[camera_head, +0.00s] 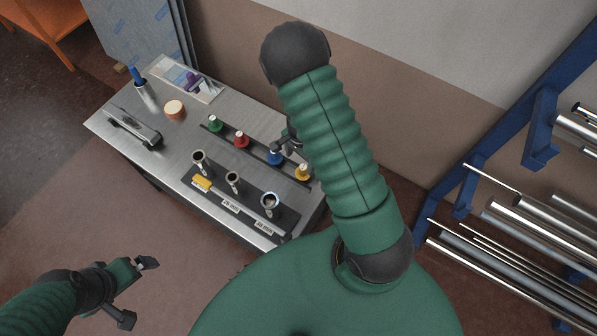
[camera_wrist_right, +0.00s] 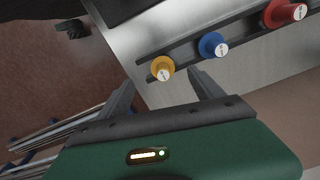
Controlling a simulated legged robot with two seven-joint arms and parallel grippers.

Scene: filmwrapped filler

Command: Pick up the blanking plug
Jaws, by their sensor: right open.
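Several coloured plugs stand in a row on a dark rail on the metal bench: a green plug (camera_head: 215,123), a red plug (camera_head: 241,139), a blue plug (camera_head: 275,157) and a yellow plug (camera_head: 302,172). I cannot tell which one is meant by the blanking plug. In the right wrist view the yellow plug (camera_wrist_right: 162,68) appears between my open, empty fingertips (camera_wrist_right: 163,80), with the blue plug (camera_wrist_right: 213,45) and red plug (camera_wrist_right: 283,13) further right. In the head view my right gripper (camera_head: 286,143) is over the rail by the blue plug, partly hidden by my arm. My left gripper (camera_head: 136,290) is open and empty, off the bench.
A dark block with several metal tubes (camera_head: 232,178) and a yellow piece (camera_head: 202,184) lies at the bench's near side. A blue rack of metal bars (camera_head: 520,215) stands right.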

